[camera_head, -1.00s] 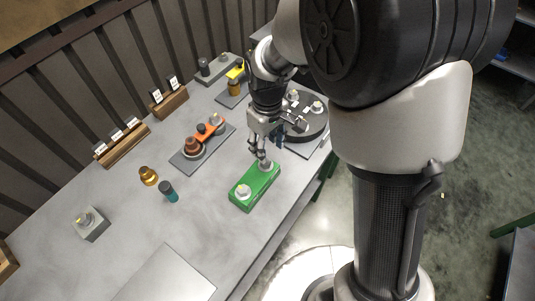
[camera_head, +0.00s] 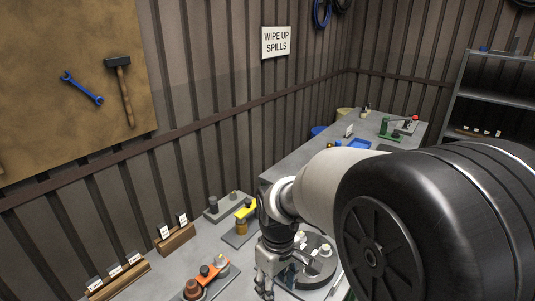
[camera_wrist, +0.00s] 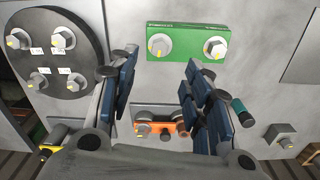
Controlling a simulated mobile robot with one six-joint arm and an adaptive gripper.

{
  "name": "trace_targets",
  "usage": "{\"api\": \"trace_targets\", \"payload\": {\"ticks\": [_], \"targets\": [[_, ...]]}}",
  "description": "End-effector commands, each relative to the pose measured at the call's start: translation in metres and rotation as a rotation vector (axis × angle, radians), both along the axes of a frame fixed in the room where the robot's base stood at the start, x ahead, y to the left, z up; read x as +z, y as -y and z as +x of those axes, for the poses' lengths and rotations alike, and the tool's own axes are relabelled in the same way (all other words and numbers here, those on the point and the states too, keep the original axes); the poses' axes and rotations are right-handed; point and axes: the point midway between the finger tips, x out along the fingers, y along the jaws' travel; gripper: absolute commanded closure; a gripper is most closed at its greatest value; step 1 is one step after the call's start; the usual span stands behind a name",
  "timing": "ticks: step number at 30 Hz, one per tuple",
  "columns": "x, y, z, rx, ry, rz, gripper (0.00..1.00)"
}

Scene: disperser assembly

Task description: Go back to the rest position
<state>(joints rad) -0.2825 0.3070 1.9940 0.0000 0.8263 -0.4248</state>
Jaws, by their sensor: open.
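My gripper (camera_wrist: 160,90) is open and empty in the wrist view, its two fingers apart above the grey bench. Between and beyond the fingers lies a green block (camera_wrist: 187,43) with two metal hex pieces on it. Below it in that view is an orange part (camera_wrist: 165,127) with knobs, partly hidden by my gripper. A dark round plate (camera_wrist: 52,56) with several hex pieces is at the left. In the head view my gripper (camera_head: 268,285) hangs over the bench beside the round plate, and its fingertips are near the lower edge.
Two wooden card holders (camera_head: 118,281) (camera_head: 176,238) and a yellow part (camera_head: 245,211) stand along the wall side. Another bench (camera_head: 290,160) stands farther back.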

Motion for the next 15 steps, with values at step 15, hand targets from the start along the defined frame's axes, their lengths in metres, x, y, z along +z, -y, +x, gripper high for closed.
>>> {"api": "trace_targets", "payload": {"ticks": [15], "targets": [[0.125, 0.091, -0.121, -0.476, 0.26, 0.091, 0.55]]}}
